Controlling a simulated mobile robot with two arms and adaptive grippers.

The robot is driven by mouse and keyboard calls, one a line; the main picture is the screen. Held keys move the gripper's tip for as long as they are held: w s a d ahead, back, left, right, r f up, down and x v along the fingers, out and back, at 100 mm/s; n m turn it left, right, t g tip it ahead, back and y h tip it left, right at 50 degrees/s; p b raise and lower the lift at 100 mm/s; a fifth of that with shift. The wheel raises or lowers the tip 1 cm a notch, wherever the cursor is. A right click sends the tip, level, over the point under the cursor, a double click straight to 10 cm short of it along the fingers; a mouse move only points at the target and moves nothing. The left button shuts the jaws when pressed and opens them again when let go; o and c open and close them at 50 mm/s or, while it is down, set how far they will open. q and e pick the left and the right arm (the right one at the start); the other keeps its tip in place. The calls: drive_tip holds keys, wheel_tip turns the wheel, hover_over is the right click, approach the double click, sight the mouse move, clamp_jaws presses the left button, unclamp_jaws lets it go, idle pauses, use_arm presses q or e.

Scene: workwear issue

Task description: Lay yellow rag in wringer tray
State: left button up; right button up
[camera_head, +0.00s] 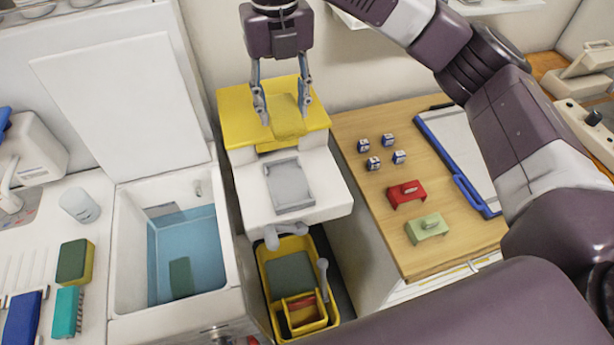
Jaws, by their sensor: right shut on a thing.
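My right gripper (285,111) reaches down from the top over the wringer. Its fingers are closed on the sides of a yellow rag (288,122). The rag is in front of a yellow block-like part (240,130) of similar colour, so I cannot tell whether it touches that part. A grey shallow tray (291,184), which looks like the wringer tray, lies on the white wringer body (250,200), just below the rag in the picture. The tray looks empty. My left gripper is not in view.
A sink (125,270) of blue water with a raised white lid (120,100) stands left. A yellow bucket (265,270) sits below the wringer. The wooden table (350,130) at right holds small blue-white boxes, a red block (407,194), a green block (427,228) and a clipboard (465,150).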

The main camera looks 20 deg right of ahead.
wheel_tip(320, 180, down, 6)
drive_tip(key=r, duration=0.1)
drive_tip(key=p, duration=0.2)
hover_over(288, 184)
wheel_tip(288, 184, down, 9)
drive_tip(key=shift+f, duration=0.8)
wheel_tip(288, 184, down, 3)
drive_tip(key=shift+f+p, duration=0.15)
drive_tip(key=shift+p, duration=0.15)
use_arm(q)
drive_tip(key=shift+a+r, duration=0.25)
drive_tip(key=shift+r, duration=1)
use_arm(e)
drive_tip(key=shift+f, duration=0.4)
drive_tip(key=shift+f, duration=0.15)
drive_tip(key=o, duration=1.2)
drive_tip(key=shift+c, duration=0.2)
